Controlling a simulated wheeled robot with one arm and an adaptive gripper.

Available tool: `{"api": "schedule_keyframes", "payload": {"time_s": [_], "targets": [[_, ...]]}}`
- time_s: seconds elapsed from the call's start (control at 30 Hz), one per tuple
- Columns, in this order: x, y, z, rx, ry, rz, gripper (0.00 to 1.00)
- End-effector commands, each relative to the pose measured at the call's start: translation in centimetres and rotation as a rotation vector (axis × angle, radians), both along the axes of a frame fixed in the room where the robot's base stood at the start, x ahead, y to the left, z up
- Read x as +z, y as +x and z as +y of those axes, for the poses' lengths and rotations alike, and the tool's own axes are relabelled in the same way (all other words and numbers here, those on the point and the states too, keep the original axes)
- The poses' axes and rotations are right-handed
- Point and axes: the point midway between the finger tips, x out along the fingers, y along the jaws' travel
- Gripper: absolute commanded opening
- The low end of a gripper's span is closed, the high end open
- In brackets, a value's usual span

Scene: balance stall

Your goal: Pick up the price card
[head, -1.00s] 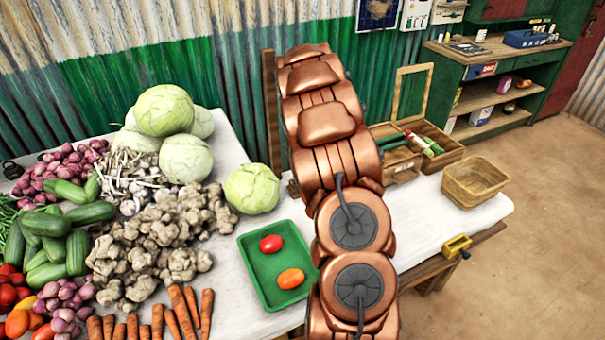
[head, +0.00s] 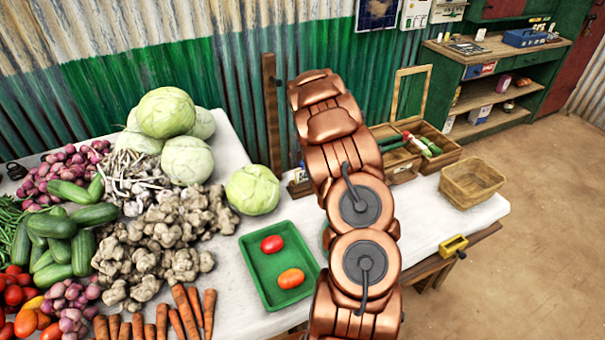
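I cannot make out a price card in the head view. My copper-coloured arm rises through the middle of the picture and hides part of the white table (head: 235,305) and what stands behind it. My gripper does not show, so whether it is open, shut or holding anything cannot be seen.
A green tray (head: 259,283) holds a red and an orange tomato left of my arm. Cabbages (head: 166,112), ginger (head: 150,235) and other vegetables crowd the table's left. Right are a wooden box (head: 436,160), a wicker basket (head: 472,184) and a yellow clamp (head: 453,246).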

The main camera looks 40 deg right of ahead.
Motion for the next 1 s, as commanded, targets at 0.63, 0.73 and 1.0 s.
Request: {"api": "schedule_keyframes", "payload": {"time_s": [0.63, 0.73, 1.0], "targets": [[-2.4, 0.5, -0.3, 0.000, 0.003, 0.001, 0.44], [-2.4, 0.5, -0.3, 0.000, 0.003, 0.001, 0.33], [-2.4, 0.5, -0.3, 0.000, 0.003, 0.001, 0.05]]}}
